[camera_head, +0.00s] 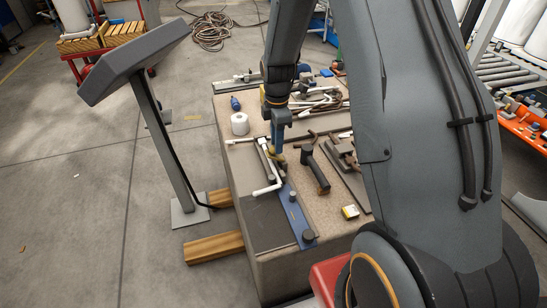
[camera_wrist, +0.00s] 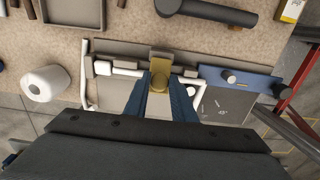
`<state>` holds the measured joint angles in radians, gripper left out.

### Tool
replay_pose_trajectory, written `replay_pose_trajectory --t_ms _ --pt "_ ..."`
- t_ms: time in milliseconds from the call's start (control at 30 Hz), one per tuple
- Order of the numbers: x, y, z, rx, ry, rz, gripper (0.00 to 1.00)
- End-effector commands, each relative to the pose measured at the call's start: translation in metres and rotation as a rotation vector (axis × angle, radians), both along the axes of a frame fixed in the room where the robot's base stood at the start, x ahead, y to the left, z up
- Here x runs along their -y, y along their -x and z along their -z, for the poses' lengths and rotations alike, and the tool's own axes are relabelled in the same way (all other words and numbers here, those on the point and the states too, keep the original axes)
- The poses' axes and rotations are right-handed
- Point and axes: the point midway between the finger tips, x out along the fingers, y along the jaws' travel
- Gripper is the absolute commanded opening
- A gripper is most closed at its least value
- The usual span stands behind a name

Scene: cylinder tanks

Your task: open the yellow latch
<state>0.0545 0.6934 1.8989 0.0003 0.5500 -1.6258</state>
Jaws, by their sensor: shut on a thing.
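The yellow latch (camera_wrist: 160,56) shows at the centre of the wrist view, on a grey bar with white rod parts. My gripper (camera_wrist: 160,90) is shut on the latch, with a blue finger on either side of its yellow end. In the head view my gripper (camera_head: 277,149) points down at the fixture on the bench top. The latch is mostly hidden there by the fingers. A white bent rod (camera_head: 268,189) runs from the fixture toward the bench's near edge.
A blue plate with dark knobs (camera_head: 296,213) lies beside the white rod. A dark handled tool (camera_head: 315,172) and a small yellow box (camera_head: 350,212) lie to the right. A white roll (camera_head: 240,124) stands left. A grey screen stand (camera_head: 160,115) is left of the bench (camera_head: 270,245).

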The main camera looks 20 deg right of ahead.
Motion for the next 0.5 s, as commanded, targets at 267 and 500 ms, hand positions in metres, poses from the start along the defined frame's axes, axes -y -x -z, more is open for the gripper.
replay_pose_trajectory --t_ms 267,500 --pt "0.0099 -0.0016 -0.0069 0.005 0.001 0.001 0.04" --pt "0.0099 -0.0018 -0.0064 0.005 0.001 0.000 0.03"
